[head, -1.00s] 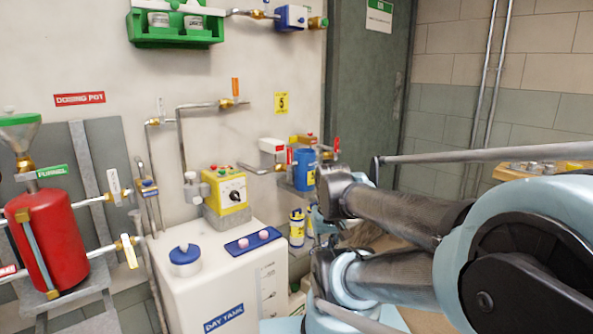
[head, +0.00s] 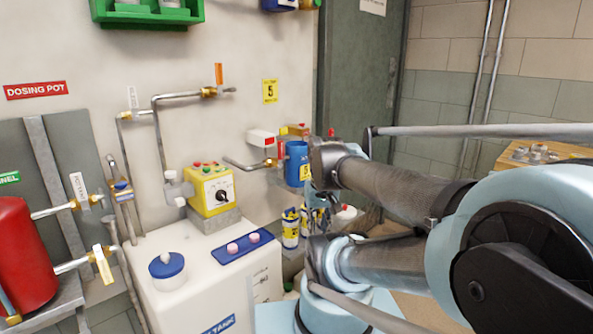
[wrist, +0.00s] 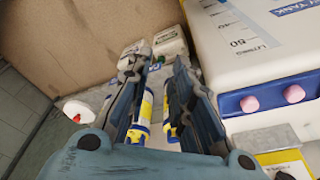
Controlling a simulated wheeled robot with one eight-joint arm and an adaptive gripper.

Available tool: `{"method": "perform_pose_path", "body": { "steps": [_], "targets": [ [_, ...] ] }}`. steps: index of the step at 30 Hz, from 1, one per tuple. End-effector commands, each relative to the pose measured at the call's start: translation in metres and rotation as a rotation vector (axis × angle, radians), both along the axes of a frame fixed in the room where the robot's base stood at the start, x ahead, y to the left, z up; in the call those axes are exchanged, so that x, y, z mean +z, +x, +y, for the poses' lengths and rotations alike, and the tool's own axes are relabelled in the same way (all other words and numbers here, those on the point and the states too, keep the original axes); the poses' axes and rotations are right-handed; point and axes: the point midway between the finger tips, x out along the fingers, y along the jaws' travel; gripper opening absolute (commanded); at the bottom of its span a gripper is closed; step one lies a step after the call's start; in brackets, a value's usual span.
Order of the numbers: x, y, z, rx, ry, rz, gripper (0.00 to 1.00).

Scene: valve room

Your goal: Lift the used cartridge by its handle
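A blue cylindrical housing (head: 297,162) with a yellow label stands by the wall in the head view, beside my arm. Two yellow-and-blue cylinders (head: 290,228) stand below it, behind the white tank. I cannot tell which thing is the used cartridge, and I see no clear handle. In the wrist view my gripper (wrist: 158,66) is open, its two dark fingers apart and nothing held. Yellow-and-blue cylinders (wrist: 145,112) show beyond and between the fingers, apparently not touched. In the head view my gripper is mostly hidden by my arm.
The white day tank (head: 205,262) stands close left of my arm, with a yellow control box (head: 211,188) behind it. It also shows at right in the wrist view (wrist: 245,55). Pipes and valves line the wall. A wooden table (head: 540,155) stands at right.

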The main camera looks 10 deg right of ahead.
Motion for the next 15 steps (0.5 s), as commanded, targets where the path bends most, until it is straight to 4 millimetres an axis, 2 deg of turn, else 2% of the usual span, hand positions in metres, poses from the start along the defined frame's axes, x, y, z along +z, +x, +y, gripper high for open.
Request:
{"method": "perform_pose_path", "body": {
  "steps": [1,6,15],
  "targets": [
    [0.015,0.010,-0.002,-0.023,0.004,0.004,0.21],
    [0.066,0.045,-0.001,-0.126,0.022,0.026,0.21],
    [0.147,0.115,0.000,-0.319,0.051,0.062,0.21]
  ]
}}
